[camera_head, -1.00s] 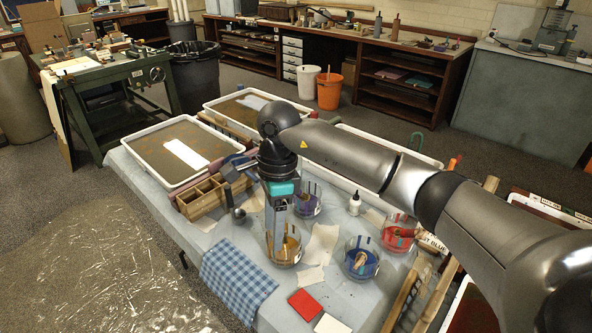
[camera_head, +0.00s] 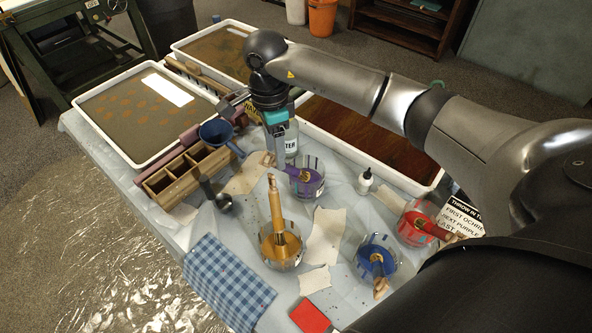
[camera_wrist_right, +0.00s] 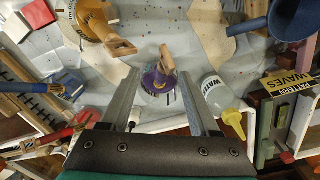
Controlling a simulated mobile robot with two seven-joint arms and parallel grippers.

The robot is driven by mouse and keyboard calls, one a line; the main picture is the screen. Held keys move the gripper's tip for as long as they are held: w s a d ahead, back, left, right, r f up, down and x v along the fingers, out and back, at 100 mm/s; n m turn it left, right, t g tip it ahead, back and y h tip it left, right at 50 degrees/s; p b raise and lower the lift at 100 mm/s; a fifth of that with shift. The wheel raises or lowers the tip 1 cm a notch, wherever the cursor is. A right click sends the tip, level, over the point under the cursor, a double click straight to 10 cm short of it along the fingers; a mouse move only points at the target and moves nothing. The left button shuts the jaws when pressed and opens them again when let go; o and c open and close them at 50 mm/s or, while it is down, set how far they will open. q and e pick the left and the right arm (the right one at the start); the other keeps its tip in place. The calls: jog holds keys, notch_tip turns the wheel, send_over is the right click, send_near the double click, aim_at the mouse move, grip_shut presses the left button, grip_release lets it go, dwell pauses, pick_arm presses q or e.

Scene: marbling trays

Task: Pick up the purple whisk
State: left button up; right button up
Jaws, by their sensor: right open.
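The purple whisk stands in a clear bowl of purple paint (camera_head: 306,184) at the middle of the table. In the right wrist view its short wooden handle (camera_wrist_right: 166,60) rises from the purple bowl (camera_wrist_right: 157,80), between and beyond my finger tips. My right gripper (camera_head: 278,157) points down just left of and behind the purple bowl in the head view. In the right wrist view the gripper (camera_wrist_right: 159,72) is open, its two fingers apart with nothing held. In the head view the whisk is partly hidden by the gripper and bowl. My left gripper is not in view.
An ochre bowl (camera_head: 281,257) with an upright wooden-handled whisk stands in front. Blue (camera_head: 377,262) and red (camera_head: 416,226) bowls stand to the right. A wooden divided box (camera_head: 172,186) and trays lie left and behind.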

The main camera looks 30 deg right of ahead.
aim_at(292, 171)
jog(key=f, duration=0.6)
jog(key=f+b, duration=0.1)
jog(key=f, duration=0.2)
jog(key=shift+d, duration=0.3)
jog(key=shift+w+r, duration=0.1)
jog(key=shift+c, duration=0.2)
grip_shut()
